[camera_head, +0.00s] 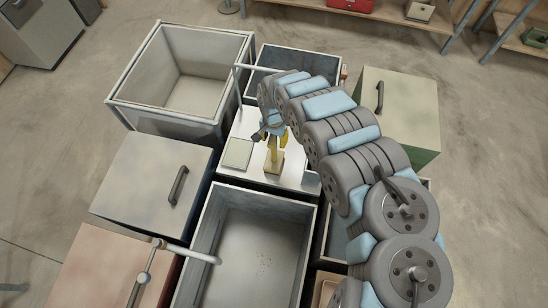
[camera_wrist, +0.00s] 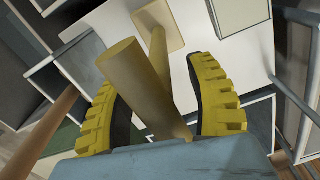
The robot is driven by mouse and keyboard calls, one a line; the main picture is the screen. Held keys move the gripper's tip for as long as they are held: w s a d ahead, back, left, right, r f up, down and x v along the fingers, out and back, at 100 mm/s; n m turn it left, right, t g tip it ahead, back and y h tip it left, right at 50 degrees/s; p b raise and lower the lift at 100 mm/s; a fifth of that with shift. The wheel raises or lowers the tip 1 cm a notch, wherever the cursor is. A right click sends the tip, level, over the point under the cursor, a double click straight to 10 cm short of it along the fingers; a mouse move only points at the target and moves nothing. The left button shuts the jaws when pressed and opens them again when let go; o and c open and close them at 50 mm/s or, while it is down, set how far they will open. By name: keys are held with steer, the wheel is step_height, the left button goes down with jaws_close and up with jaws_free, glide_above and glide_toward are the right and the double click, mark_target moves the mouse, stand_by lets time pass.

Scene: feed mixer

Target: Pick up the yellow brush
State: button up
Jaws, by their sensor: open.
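The yellow brush (camera_head: 274,160) stands on a white tabletop in the head view, with a flat tan-yellow base and an upright stem. In the wrist view its rectangular base (camera_wrist: 160,24) shows at the top, and a thick tan cylinder (camera_wrist: 138,78) at its upper part crosses the picture close to the camera. My gripper (camera_head: 271,134) is over the brush. In the wrist view my gripper (camera_wrist: 153,78) is open, its ribbed yellow fingers on either side of the brush. A gap shows on the right side; contact on the left cannot be told.
A pale flat square (camera_head: 237,154) lies left of the brush on the white tabletop (camera_head: 290,172). Open metal bins surround the table, including a large front bin (camera_head: 255,250) and a back-left one (camera_head: 190,75). A lidded box (camera_head: 153,182) stands left, another (camera_head: 400,105) right.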

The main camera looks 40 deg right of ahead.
steer(key=shift+s+f, duration=0.1)
steer(key=shift+f, duration=0.6)
jaws_close()
steer(key=shift+r, duration=0.15)
